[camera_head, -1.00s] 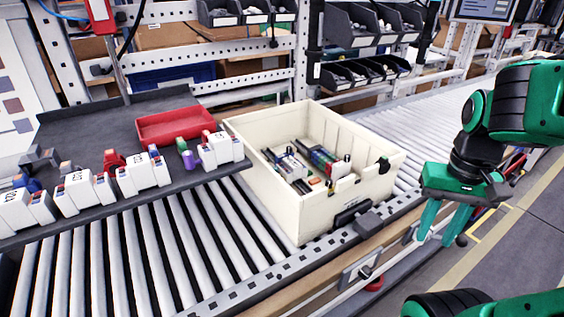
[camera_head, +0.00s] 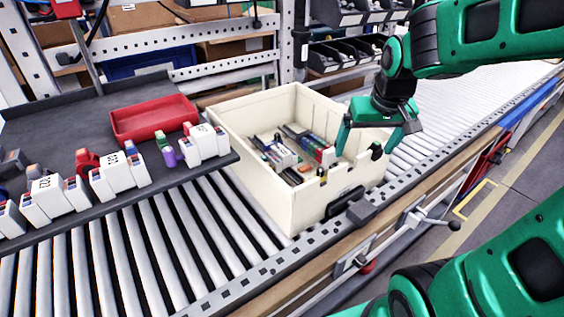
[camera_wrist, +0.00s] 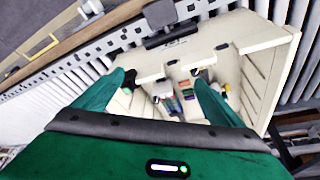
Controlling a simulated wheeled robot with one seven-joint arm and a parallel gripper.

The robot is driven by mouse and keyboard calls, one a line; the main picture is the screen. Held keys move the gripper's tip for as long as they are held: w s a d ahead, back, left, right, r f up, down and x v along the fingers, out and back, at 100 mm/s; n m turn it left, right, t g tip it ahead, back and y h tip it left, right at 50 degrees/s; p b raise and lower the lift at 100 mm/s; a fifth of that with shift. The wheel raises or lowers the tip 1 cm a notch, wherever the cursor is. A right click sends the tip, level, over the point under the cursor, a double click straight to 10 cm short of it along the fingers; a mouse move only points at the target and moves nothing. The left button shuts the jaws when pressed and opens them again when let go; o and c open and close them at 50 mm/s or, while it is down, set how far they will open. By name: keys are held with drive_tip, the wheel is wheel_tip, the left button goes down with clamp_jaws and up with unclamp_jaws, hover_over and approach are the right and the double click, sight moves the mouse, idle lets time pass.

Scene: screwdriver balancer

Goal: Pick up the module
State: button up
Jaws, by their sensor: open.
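My gripper (camera_head: 364,151) is open and empty at the right side of the cream bin (camera_head: 250,195), with its fingers pointing down near the rim. In the wrist view the open fingers (camera_wrist: 160,77) frame part of the bin (camera_wrist: 262,40) and its contents. White modules with labels (camera_head: 112,178) stand in a row on the dark shelf at the left, away from my gripper. Inside the bin, a white piece (camera_head: 283,156) lies among several dark, green and red items; I cannot tell whether it is a module. The bin wall hides some contents.
A red tray (camera_head: 150,118) and a small purple item (camera_head: 169,157) are on the dark shelf (camera_head: 60,128). The bin stands on a roller conveyor (camera_head: 150,250) with a metal side rail. Black part bins (camera_head: 345,55) hang behind. The conveyor beyond the bin is clear.

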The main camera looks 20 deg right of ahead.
drive_tip(key=w+a+f+n+t+y, duration=0.1)
drive_tip(key=w+a+n+t, duration=0.1)
drive_tip(key=w+a, duration=0.6)
drive_tip(key=y, duration=0.1)
approach(286, 154)
drive_tip(key=shift+t, duration=0.3)
drive_tip(key=shift+s+x, duration=0.2)
drive_tip(key=shift+x, duration=4.45)
drive_tip(key=shift+f, duration=0.1)
drive_tip(key=shift+c, duration=0.6)
drive_tip(key=c, duration=1.3)
drive_tip(key=shift+o, duration=0.2)
wheel_tip(286, 154, up, 18)
